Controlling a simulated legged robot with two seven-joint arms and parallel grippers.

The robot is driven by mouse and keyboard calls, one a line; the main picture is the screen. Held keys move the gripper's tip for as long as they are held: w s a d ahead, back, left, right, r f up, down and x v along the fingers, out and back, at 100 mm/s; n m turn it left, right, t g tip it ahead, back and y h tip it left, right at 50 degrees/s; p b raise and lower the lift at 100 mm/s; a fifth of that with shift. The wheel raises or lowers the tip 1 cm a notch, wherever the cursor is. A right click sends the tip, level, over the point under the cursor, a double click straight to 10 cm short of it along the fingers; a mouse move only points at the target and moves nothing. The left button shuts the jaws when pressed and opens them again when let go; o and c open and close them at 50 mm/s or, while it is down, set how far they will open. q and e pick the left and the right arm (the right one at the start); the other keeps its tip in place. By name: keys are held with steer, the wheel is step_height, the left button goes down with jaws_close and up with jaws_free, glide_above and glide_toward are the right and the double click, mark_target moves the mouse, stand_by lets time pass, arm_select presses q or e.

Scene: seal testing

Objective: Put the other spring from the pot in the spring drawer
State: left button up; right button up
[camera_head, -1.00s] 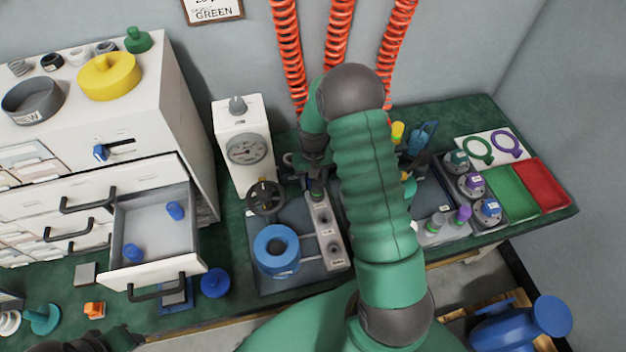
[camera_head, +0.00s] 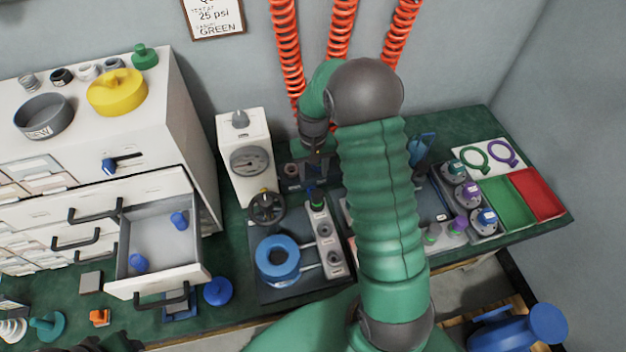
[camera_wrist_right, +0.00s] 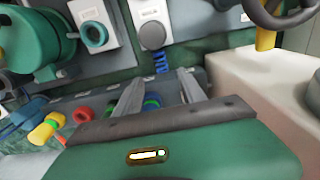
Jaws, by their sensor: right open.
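An open white drawer (camera_head: 190,240) on the left holds two small blue pieces, one at the back (camera_head: 179,220) and one at the front (camera_head: 138,262); I cannot tell whether they are springs. My right gripper (camera_wrist_right: 160,88) is open in the right wrist view, with a blue and green part (camera_wrist_right: 152,102) seen between its fingers, not gripped. A blue coil spring (camera_wrist_right: 161,63) stands beyond the fingertips. In the head view my right gripper (camera_head: 316,168) points down behind the grey blocks. My left gripper (camera_head: 95,344) barely shows at the bottom left edge. A grey pot (camera_head: 44,117) stands on the cabinet.
A white gauge box (camera_head: 246,150) with a handwheel (camera_head: 266,207) stands between the cabinet and my right arm. Green (camera_head: 508,206) and red (camera_head: 537,190) trays are at right. My right arm hides the bench's middle.

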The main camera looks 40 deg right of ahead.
steer(key=shift+o, duration=0.4)
steer(key=shift+r, duration=0.65)
step_height(320, 180, up, 5)
steer(key=p, duration=0.4)
step_height(320, 180, down, 17)
steer(key=b, duration=0.4)
steer(key=shift+r, duration=0.1)
jaws_close()
